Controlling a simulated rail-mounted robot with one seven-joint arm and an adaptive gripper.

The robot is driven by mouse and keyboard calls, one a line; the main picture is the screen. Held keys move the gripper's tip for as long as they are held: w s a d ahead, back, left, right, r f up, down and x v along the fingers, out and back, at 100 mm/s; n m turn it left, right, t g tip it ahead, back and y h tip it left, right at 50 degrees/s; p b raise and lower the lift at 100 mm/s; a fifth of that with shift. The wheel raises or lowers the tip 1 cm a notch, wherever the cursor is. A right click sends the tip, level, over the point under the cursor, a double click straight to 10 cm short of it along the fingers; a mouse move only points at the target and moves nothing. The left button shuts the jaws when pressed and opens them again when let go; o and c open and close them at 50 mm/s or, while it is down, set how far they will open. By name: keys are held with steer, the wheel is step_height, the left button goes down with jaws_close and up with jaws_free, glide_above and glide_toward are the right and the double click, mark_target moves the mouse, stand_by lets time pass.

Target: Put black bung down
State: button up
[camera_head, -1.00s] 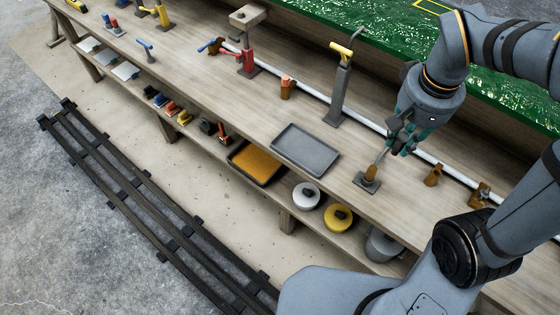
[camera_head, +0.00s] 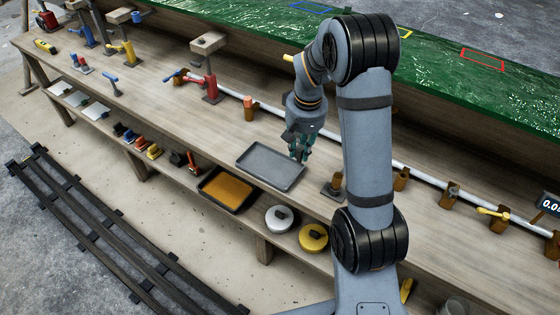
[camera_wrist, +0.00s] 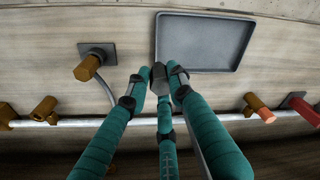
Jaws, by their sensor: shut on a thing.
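My gripper (camera_head: 300,150) hangs low over the bench at the right end of a shallow grey tray (camera_head: 270,166). In the wrist view, its teal fingers (camera_wrist: 161,85) are closed around a small dark piece, apparently the black bung (camera_wrist: 158,71), mostly hidden by the fingertips. The bung shows beside the left edge of the empty tray (camera_wrist: 205,42). I cannot tell whether it touches the bench or tray. The bung cannot be made out in the head view.
A brown-topped stand on a square grey base (camera_head: 333,187) is just right of my gripper. A white pipe (camera_wrist: 75,121) with brown holders runs along the bench behind. An orange tray (camera_head: 226,188) and white (camera_head: 279,218) and yellow (camera_head: 313,237) round items are on the lower shelf.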

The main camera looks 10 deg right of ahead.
steer(key=shift+w+a+f+p, duration=0.15)
steer(key=shift+w+a+f, duration=0.5)
steer(key=shift+f, duration=0.55)
steer(key=shift+w+a+f+p, duration=0.15)
steer(key=shift+w+a+f, duration=0.25)
steer(key=shift+a+f, duration=0.65)
steer(key=shift+w+a+f+p, duration=0.15)
steer(key=shift+w+a+f, duration=0.35)
steer(key=shift+f, duration=0.9)
steer(key=shift+f, duration=0.2)
steer(key=o, duration=0.9)
steer(key=shift+o, duration=0.2)
steer(key=shift+w+r, duration=0.1)
steer(key=shift+r, duration=0.05)
step_height(320, 180, up, 12)
steer(key=s, duration=0.1)
steer(key=shift+s, duration=0.25)
steer(key=shift+d, duration=0.1)
